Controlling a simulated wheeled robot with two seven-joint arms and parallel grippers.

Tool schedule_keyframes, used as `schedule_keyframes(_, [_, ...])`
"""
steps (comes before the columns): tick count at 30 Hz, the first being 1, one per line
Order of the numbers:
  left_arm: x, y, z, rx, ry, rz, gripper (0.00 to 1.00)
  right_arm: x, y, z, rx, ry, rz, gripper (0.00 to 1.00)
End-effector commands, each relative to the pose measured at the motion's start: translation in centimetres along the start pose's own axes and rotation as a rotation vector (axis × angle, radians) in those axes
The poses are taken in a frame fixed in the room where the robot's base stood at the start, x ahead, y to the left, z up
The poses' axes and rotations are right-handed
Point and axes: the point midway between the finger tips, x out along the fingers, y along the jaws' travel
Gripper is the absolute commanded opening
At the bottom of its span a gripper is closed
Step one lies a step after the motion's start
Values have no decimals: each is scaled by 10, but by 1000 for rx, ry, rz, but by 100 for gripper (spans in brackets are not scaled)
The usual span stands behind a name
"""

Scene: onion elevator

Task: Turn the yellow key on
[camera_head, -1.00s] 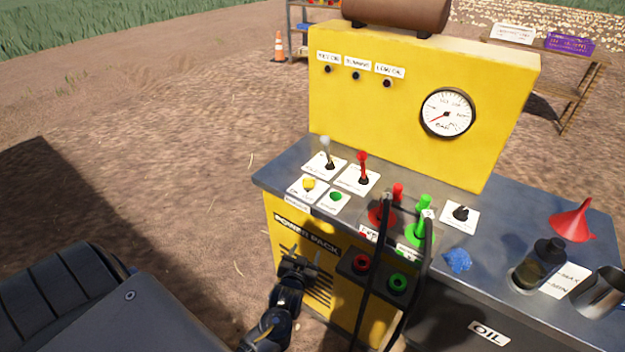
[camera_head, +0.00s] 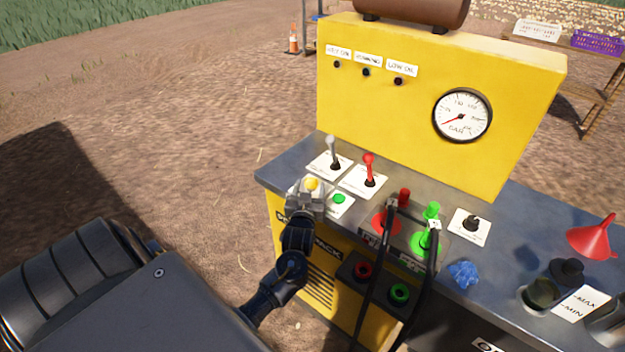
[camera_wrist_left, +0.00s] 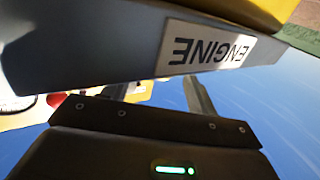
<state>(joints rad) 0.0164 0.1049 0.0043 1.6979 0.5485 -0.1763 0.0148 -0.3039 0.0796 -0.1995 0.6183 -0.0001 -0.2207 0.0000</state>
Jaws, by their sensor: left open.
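The yellow key (camera_head: 312,184) sits on a white plate on the grey control bench, left of the green button (camera_head: 339,199). My left gripper (camera_head: 306,192) is right in front of the key at the bench's front edge and hides part of its plate. The gripper is open; I cannot tell whether it touches the key. In the left wrist view, the open fingers (camera_wrist_left: 158,92) reach toward the bench edge with its ENGINE label (camera_wrist_left: 212,50); the key itself is not clear there. My right gripper is not in view.
A grey lever (camera_head: 333,150) and a red lever (camera_head: 369,168) stand just behind the key. Red and green plugs with black cables (camera_head: 434,262) are to the right. A blue knob (camera_head: 463,274), a red funnel (camera_head: 594,238) and a gauge (camera_head: 462,116) are farther right.

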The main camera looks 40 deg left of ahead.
Motion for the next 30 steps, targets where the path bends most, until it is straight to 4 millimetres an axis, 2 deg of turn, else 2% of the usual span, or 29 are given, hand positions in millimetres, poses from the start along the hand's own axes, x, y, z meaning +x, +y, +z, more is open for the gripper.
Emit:
schedule_keyframes(3, [19,1,-1,1,0,2,58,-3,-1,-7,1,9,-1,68])
schedule_keyframes(7, [31,1,0,2,-1,2,58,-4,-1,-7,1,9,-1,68])
schedule_keyframes(19, [38,2,0,0,-1,3,57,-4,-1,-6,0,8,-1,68])
schedule_keyframes(29, [37,2,0,0,-1,3,14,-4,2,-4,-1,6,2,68])
schedule_keyframes(30, [37,2,0,0,-1,3,14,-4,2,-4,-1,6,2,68])
